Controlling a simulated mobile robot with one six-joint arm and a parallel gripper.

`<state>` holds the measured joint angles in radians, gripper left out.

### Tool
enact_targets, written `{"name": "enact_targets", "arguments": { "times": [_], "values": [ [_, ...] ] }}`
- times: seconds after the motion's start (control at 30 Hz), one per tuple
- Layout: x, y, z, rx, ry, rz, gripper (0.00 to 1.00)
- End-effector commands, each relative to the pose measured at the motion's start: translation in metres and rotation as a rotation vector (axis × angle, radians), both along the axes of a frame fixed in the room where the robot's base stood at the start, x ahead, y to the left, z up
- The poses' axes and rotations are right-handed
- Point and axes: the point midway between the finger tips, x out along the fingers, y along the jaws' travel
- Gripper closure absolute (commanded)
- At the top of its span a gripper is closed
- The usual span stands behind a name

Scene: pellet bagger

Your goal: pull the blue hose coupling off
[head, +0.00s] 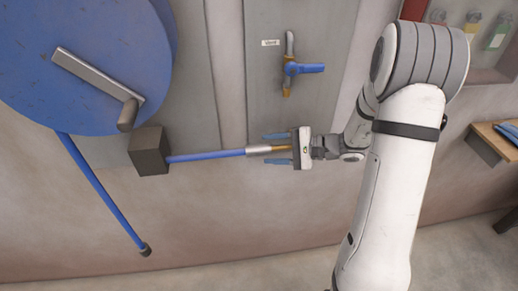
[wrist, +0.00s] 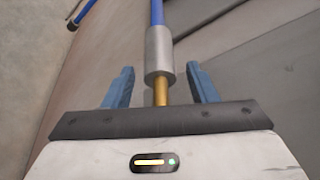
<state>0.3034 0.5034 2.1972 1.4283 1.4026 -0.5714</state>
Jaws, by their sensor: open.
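The blue hose (head: 205,156) runs right from a dark block (head: 150,150) and ends in a silver coupling (head: 258,150). A brass stem (head: 282,148) comes out of the coupling towards my palm. My gripper (head: 276,149) is open, with blue fingers on either side of the stem and the coupling's near end. In the wrist view the coupling (wrist: 159,55) lies between and just beyond the fingertips, with a gap on each side. The brass stem (wrist: 161,92) runs down behind the gripper's dark edge, so its other end is hidden.
A big blue reel (head: 90,60) with a crank handle (head: 95,80) is at upper left. A second blue hose (head: 100,190) hangs below it. A blue valve lever (head: 305,69) is on the grey panel above my gripper. A wooden shelf (head: 490,140) is at right.

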Motion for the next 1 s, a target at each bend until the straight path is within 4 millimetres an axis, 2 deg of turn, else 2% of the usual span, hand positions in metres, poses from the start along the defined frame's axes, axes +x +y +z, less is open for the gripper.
{"name": "enact_targets", "arguments": {
  "times": [0.1, 0.3, 0.63, 1.0],
  "values": [
    [0.004, 0.02, -0.003, 0.0, 0.002, 0.004, 0.48],
    [0.009, 0.038, -0.008, 0.0, 0.002, 0.002, 0.48],
    [0.01, 0.041, -0.009, -0.001, 0.0, 0.001, 0.49],
    [0.01, 0.041, -0.009, -0.002, 0.001, 0.001, 0.79]
  ]
}}
